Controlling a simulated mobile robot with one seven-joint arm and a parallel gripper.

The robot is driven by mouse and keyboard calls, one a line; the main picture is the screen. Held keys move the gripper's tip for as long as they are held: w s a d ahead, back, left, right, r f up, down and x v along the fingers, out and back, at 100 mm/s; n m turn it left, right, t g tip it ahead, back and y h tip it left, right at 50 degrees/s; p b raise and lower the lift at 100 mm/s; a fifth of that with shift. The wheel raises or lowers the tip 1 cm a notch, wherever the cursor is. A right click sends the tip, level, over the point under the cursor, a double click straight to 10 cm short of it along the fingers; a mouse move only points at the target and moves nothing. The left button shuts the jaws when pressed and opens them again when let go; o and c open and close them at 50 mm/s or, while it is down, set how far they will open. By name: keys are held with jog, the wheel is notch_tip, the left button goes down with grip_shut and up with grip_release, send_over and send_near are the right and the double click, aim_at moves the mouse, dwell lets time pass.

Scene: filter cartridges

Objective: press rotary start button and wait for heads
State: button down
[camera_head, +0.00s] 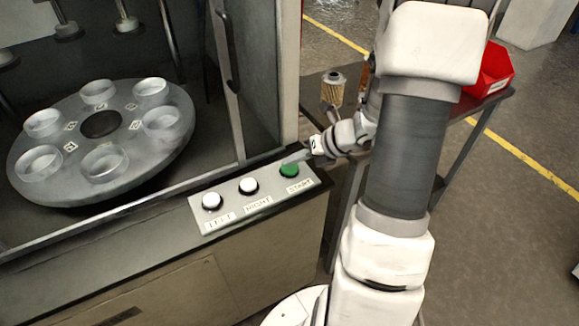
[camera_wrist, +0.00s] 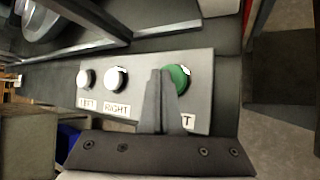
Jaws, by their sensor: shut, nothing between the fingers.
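The green START button (camera_head: 289,170) sits at the right end of a grey control panel (camera_head: 232,203) on the machine's front ledge. In the wrist view the green button (camera_wrist: 177,77) is just beyond my fingertips. My gripper (camera_head: 299,158) is shut and empty, with its tips at the button's edge; I cannot tell whether they touch it. The rotary table (camera_head: 101,125) inside the machine carries several clear cups around a dark hub. Heads (camera_head: 127,24) hang above the table at the top left.
White LEFT (camera_head: 211,201) and RIGHT (camera_head: 248,186) buttons are beside the green one. A filter cartridge (camera_head: 333,88) stands on a side table behind my arm, with a red bin (camera_head: 491,70) to the right. The machine's door frame (camera_head: 229,85) rises behind the panel.

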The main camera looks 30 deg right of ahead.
aim_at(293, 168)
jog(key=shift+f+b, duration=0.4)
jog(key=shift+f, duration=0.2)
dwell(0.6)
jog(key=shift+r, duration=0.1)
jog(key=shift+r+p, duration=0.95)
jog(key=shift+p, duration=0.05)
notch_tip(293, 168, up, 5)
jog(key=p, duration=0.5)
